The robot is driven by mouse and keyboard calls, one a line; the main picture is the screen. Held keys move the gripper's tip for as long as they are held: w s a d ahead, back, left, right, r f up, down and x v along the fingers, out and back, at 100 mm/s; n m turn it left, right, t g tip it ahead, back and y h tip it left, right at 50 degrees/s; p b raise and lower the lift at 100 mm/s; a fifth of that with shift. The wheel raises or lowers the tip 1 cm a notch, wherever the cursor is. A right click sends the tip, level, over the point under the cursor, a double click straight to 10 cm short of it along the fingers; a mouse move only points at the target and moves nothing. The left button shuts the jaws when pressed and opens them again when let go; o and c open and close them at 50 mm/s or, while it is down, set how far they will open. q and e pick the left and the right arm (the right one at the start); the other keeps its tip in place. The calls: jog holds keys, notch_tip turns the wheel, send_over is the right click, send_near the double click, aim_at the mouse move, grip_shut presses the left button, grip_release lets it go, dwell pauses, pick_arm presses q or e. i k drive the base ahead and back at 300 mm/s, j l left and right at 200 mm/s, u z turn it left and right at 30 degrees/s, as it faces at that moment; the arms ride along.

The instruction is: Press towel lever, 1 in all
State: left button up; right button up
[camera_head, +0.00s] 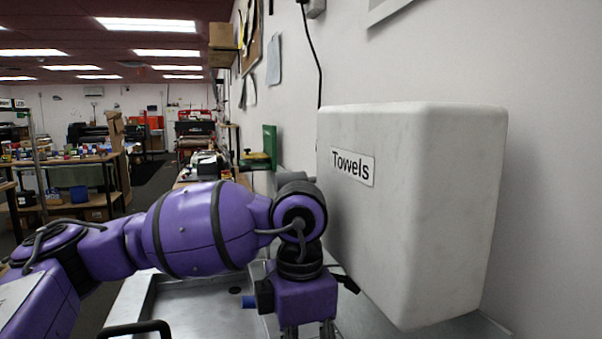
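A white, box-shaped towel dispenser (455,205) with a "Towels" label is fixed to the wall on the right. My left arm reaches in from the left, and my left gripper (308,331) points down in front of the dispenser's lower left side. Only the upper ends of its silver fingers show at the bottom edge. Its fingertips are cut off, so I cannot tell whether it is open or shut. A thin dark piece (345,283) shows between the wrist and the dispenser; I cannot tell whether it is the lever. No lever is clearly visible. My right gripper is out of view.
A grey metal surface (205,310) lies below my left arm. A dark curved bar (135,327) shows at the bottom left. A green holder (269,146) is on the wall behind the dispenser. Shelves with goods (70,175) and an open aisle lie far left.

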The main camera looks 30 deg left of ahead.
aim_at(280, 179)
jog(key=k+l, duration=0.3)
jog(key=k, duration=0.15)
jog(key=k+l, duration=0.35)
jog(key=k, duration=0.1)
